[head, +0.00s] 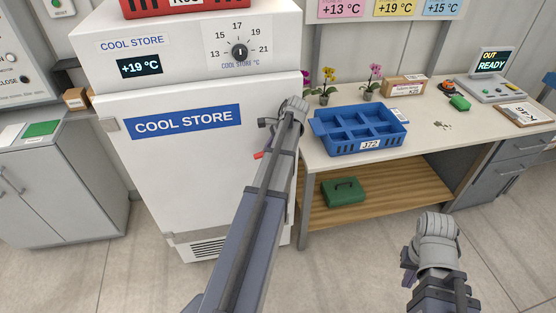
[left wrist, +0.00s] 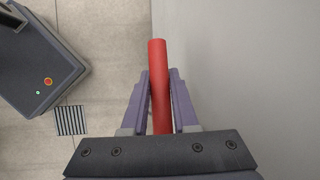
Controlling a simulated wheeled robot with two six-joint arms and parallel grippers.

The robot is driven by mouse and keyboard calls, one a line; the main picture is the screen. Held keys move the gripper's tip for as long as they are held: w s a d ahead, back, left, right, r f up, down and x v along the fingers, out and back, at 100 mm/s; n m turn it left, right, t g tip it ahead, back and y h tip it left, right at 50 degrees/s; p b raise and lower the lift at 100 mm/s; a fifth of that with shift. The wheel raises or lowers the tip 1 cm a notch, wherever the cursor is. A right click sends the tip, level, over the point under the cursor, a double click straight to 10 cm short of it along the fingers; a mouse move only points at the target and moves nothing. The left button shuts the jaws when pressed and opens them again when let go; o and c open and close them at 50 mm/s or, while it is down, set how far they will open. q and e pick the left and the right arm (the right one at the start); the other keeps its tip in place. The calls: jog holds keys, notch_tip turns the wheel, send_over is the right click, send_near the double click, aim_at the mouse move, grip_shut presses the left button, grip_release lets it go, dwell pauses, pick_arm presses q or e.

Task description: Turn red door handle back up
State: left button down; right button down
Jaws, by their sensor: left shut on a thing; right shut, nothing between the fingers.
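The red door handle (head: 258,155) shows only as a short stub left of my left arm, at the right side of the white COOL STORE door (head: 165,165). The stub points left and slightly down; its pivot is hidden. In the left wrist view, the red bar (left wrist: 158,75) runs between the two fingers of my left gripper (left wrist: 160,100), and its free end sticks out past the fingertips. My left gripper is shut on it. In the head view, the arm hides those fingers. My right gripper (head: 410,274) is shut and empty, low in front of the bench, apart from the handle.
A bench (head: 455,130) right of the cabinet holds a blue crate (head: 360,142), orchids and a small screen. A green case (head: 343,191) sits on its lower shelf. A grey cabinet (head: 60,190) stands at left. The floor in front is open.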

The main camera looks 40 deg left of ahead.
pick_arm(q)
jog(key=shift+a+r+g+y+b, duration=0.15)
jog(key=shift+r+g+y+b, duration=0.25)
jog(key=shift+r+g+y, duration=0.65)
jog(key=c, duration=0.7)
grip_release()
jog(key=p+v, duration=0.5)
jog(key=v, duration=0.2)
jog(key=shift+a+r+p, duration=0.1)
jog(key=shift+r+p, duration=0.05)
jog(key=shift+p, duration=0.2)
jog(key=shift+w+d+r, duration=0.15)
jog(key=shift+d+r, duration=0.05)
jog(key=shift+d, duration=0.1)
